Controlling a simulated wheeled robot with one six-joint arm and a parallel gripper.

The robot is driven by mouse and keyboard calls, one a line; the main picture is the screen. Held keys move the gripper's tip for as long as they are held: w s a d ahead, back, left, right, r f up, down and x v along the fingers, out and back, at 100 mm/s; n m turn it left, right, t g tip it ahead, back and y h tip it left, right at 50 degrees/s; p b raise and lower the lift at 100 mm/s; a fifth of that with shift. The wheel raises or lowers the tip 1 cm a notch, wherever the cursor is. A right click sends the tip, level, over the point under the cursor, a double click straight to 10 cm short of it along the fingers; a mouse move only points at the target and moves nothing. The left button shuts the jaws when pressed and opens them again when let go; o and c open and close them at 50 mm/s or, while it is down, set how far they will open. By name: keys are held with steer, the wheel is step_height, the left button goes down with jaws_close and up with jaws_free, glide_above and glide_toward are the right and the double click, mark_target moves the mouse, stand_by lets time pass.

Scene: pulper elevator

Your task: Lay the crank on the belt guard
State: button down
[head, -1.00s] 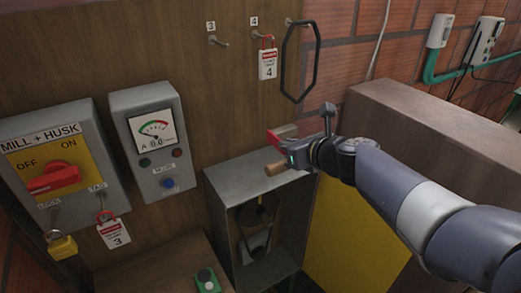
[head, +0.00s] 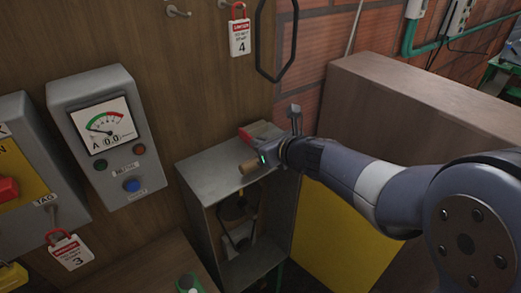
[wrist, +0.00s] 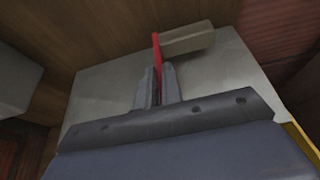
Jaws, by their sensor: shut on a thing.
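The crank (head: 246,134) has a red arm and a short brown wooden handle (head: 248,167). My gripper (head: 266,154) is shut on it above the top of the grey metal box (head: 205,173), seemingly the belt guard. In the wrist view the red crank arm (wrist: 157,50) stands between my gripper's fingers (wrist: 159,80) and points away from me. The grey top (wrist: 105,80) lies beneath it. A pale block (wrist: 187,38) is at the far end of the red arm; I cannot tell whether it belongs to the crank. Contact with the top is unclear.
The box front is open, with a dark round part (head: 232,208) inside. A meter box (head: 107,135) and a tag (head: 240,38) are on the wooden wall left and above. A black loop (head: 275,45) hangs above. A brown-topped box (head: 400,110) with a yellow side stands right.

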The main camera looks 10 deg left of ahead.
steer(key=shift+f, duration=0.45)
steer(key=shift+f, duration=0.1)
steer(key=c, duration=2)
jaws_free()
steer(key=shift+f, duration=0.15)
steer(key=o, duration=0.4)
steer(key=shift+o, duration=0.2)
steer(key=shift+r, duration=0.25)
steer(key=shift+s+d+r, duration=0.1)
steer(key=shift+s+d, duration=0.05)
steer(key=v, duration=1.1)
steer(key=shift+s+d, duration=0.2)
steer(key=shift+s, duration=0.05)
